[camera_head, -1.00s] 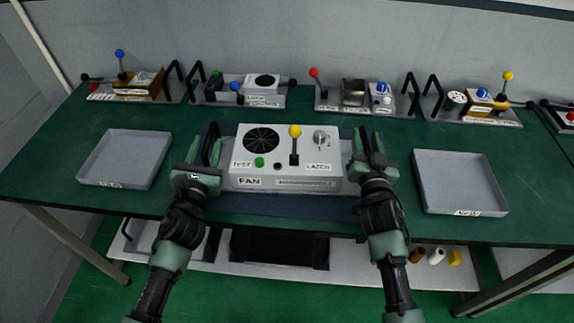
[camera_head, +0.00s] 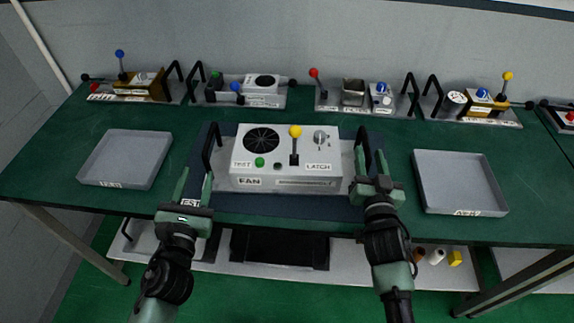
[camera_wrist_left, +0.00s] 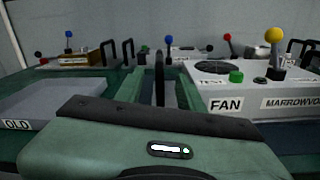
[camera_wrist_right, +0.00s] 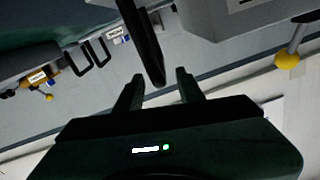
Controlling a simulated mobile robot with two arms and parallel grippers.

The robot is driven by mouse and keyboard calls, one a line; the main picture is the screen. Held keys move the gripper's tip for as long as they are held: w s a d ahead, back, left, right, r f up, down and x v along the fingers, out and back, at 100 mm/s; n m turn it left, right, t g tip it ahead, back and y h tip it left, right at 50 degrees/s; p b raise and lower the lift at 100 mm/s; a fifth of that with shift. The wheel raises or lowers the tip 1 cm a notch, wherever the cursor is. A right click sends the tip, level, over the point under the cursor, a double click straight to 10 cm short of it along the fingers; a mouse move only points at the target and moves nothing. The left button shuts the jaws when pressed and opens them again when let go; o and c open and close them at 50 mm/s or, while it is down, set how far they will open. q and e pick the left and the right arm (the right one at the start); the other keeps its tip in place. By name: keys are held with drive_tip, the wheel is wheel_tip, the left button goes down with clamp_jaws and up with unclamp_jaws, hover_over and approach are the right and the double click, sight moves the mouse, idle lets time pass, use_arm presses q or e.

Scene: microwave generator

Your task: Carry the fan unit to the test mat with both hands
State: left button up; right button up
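The fan unit (camera_head: 287,170) is a pale box with a dark fan grille, a yellow-knobbed lever, a green button and a black handle on each side. It sits on the dark blue test mat (camera_head: 290,207). My left gripper (camera_head: 195,178) is open and empty in front of the left handle (camera_head: 208,148); the left wrist view shows that handle (camera_wrist_left: 159,78) between and beyond the spread fingers. My right gripper (camera_head: 369,160) is open close to the right handle (camera_head: 362,148). In the right wrist view the handle (camera_wrist_right: 148,45) is just off the spread fingertips.
A grey tray labelled OLD (camera_head: 125,158) lies left of the mat, and another grey tray (camera_head: 460,182) lies right. Several units with levers and handles line the table's back, including one with a red knob (camera_head: 352,95). A lower shelf (camera_head: 345,265) is underneath.

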drive_tip(key=s, duration=0.6)
drive_tip(key=shift+a, duration=0.15)
